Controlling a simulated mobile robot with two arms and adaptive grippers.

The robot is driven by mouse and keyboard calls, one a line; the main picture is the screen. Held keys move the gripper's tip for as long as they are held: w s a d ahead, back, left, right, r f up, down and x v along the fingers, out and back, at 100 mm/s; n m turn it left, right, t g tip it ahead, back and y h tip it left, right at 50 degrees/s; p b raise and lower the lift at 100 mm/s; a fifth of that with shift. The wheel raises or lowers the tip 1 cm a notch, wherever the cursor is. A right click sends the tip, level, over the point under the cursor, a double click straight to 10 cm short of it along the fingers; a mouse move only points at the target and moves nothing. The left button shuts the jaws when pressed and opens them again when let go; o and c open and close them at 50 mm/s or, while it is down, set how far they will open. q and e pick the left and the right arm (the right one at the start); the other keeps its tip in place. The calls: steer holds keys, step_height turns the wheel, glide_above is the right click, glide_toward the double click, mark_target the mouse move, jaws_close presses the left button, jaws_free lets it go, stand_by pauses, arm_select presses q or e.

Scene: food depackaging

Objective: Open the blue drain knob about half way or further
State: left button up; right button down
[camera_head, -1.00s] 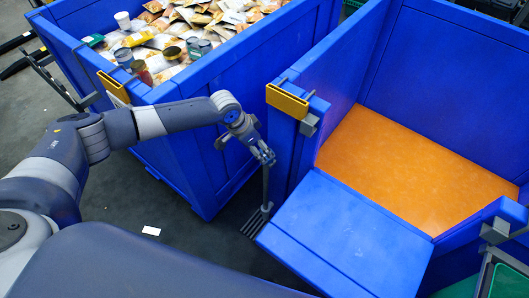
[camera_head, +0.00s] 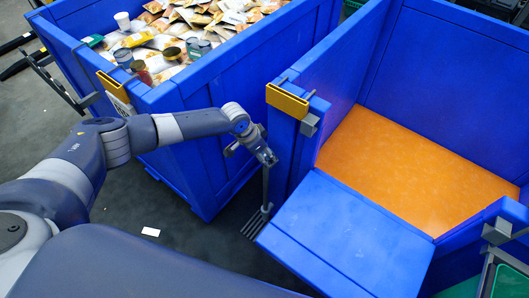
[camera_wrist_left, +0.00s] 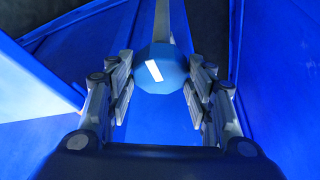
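The blue drain knob (camera_wrist_left: 172,80) shows in the left wrist view as a faceted blue disc. Its white mark (camera_wrist_left: 153,70) is tilted, upper end to the left. My left gripper (camera_wrist_left: 160,77) is open, with one finger on each side of the knob. The fingers look very close to its edges; I cannot tell if they touch. In the head view my left gripper (camera_head: 268,159) is low in the gap between the two blue bins, by the right bin's corner. The knob cannot be made out there. My right gripper is not in view.
The left blue bin (camera_head: 190,160) holds packaged food. The right blue bin (camera_head: 360,240) has an orange floor (camera_head: 400,165). A grey fork-like tool (camera_head: 263,215) stands below my gripper. A white card (camera_head: 151,231) lies on the dark floor.

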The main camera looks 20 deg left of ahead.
arm_select(q)
steer(key=shift+s+r+n+p, duration=0.15)
steer(key=shift+n+p, duration=0.25)
steer(key=shift+p, duration=0.5)
steer(key=n+p, duration=0.1)
steer(key=p, duration=0.1)
steer(key=n+y+p, duration=0.1)
steer(key=n+p, duration=0.1)
steer(key=n+t+y+p, duration=0.1)
steer(key=p, duration=0.1)
steer(key=shift+d+n, duration=0.25)
steer(key=shift+n, duration=0.15)
steer(key=shift+n+p, duration=0.5)
steer(key=shift+d+n+y+p, duration=0.1)
steer(key=shift+n+y+p, duration=0.55)
steer(key=shift+n, duration=0.55)
steer(key=shift+n+y, duration=0.45)
steer(key=shift+n, duration=0.85)
steer(key=shift+p, duration=0.3)
steer(key=o, duration=1.1)
steer(key=shift+c, duration=0.2)
